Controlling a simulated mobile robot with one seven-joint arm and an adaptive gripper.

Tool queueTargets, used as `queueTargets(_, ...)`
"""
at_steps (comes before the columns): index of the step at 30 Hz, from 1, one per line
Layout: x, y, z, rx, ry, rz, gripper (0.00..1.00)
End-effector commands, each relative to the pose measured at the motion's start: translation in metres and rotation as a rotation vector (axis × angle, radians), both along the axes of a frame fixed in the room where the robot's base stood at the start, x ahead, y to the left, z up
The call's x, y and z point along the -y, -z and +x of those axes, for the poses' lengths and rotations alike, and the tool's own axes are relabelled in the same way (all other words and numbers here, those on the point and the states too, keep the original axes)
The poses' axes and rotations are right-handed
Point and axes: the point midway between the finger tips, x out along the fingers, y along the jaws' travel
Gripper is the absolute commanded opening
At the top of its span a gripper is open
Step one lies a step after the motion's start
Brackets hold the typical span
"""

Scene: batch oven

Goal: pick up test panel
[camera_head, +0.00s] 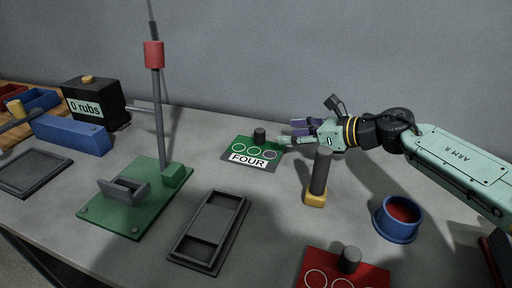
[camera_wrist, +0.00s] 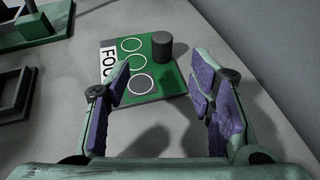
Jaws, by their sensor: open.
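A green panel (camera_head: 234,150) with a white FOUR label, ring outlines and a dark upright knob (camera_head: 260,135) lies flat on the table. The panel (camera_wrist: 172,83) and its knob (camera_wrist: 162,47) also show in the wrist view. My gripper (camera_head: 290,132) is open and empty, close to the panel's right side. In the wrist view my open gripper (camera_wrist: 162,85) has its fingers spread, with the knob ahead between them and no finger touching it. A red panel (camera_head: 318,262) with similar rings and a dark knob (camera_head: 349,259) is at the front, partly cut off.
A dark cylinder tool with yellow base (camera_head: 315,198) stands just in front of my gripper. A blue cup (camera_head: 395,228) stands to the right. A green stand with a tall post (camera_head: 158,120) and an empty dark frame (camera_head: 180,249) are to the left. A wall is behind.

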Motion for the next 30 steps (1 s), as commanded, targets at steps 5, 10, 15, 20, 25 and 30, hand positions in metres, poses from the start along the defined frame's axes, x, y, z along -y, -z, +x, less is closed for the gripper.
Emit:
queueTargets(5,-0.023,0.009,0.016,-0.002,-0.004,0.0,0.49)
queueTargets(10,-0.032,0.014,0.023,-0.001,-0.001,0.001,0.49)
queueTargets(15,-0.049,0.02,0.035,-0.004,-0.005,0.002,0.49)
queueTargets(20,-0.064,0.031,0.048,-0.001,-0.002,0.002,0.49)
queueTargets(25,-0.069,0.036,0.052,0.0,-0.001,0.001,0.49)
queueTargets(30,-0.068,0.037,0.052,0.001,0.0,0.001,0.48)
